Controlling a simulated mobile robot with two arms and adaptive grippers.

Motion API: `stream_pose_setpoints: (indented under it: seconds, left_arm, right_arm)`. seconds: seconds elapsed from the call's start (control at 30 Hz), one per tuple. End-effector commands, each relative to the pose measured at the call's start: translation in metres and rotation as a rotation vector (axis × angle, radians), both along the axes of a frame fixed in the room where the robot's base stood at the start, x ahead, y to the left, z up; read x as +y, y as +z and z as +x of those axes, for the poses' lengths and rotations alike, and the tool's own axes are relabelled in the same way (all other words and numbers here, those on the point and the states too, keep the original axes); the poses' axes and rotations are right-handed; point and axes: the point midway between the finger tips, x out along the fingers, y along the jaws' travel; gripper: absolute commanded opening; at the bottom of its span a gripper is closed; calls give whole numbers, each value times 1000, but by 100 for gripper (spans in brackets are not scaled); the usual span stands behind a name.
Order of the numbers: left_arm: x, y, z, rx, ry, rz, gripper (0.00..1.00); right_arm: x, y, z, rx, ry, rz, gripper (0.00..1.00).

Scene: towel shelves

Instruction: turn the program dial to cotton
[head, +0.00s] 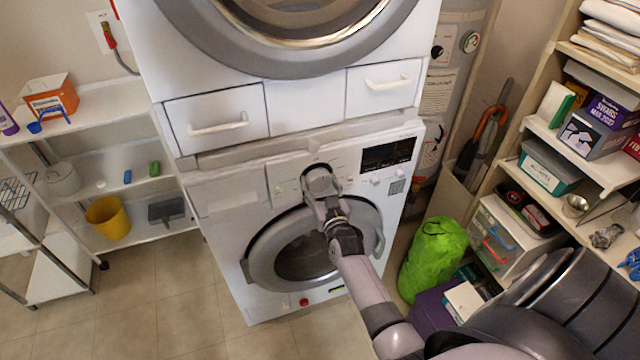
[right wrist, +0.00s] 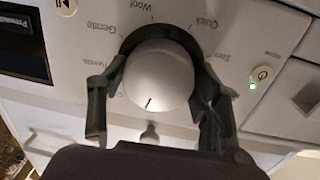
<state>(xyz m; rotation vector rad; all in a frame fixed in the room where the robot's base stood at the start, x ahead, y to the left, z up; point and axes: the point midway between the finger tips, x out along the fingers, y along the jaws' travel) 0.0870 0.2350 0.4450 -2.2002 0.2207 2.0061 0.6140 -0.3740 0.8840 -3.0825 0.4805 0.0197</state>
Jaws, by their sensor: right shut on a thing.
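The program dial (right wrist: 158,78) is a round white knob with a dark ring around it, on the washing machine (head: 225,205) under the upper machine. Its short dark line points down and slightly left in the right wrist view. Printed labels such as Wool, Gentle and Quick stand around it; a label at its left is partly covered by a finger, and I cannot read Cotton. My right gripper (right wrist: 155,112) has one finger on each side of the dial and is shut on it; it also shows in the head view (head: 319,186). My left gripper is not in view.
A lit power button (right wrist: 262,77) sits beside the dial. A dark display (head: 388,154) is to its right in the head view. The round door (head: 262,262) is below, behind my arm. A green bag (head: 433,258) and shelves stand at the right; the left floor is clear.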

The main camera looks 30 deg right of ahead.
Motion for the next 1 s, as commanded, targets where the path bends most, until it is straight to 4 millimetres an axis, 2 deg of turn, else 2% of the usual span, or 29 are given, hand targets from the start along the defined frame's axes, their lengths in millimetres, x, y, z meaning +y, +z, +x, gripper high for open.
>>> stream_pose_setpoints:
  seconds: [0.5,1.0]
  left_arm:
    - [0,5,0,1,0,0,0]
    - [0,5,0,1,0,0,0]
  right_arm:
    - [0,1,0,-86,0,363,30]
    - [0,0,0,-111,0,471,30]
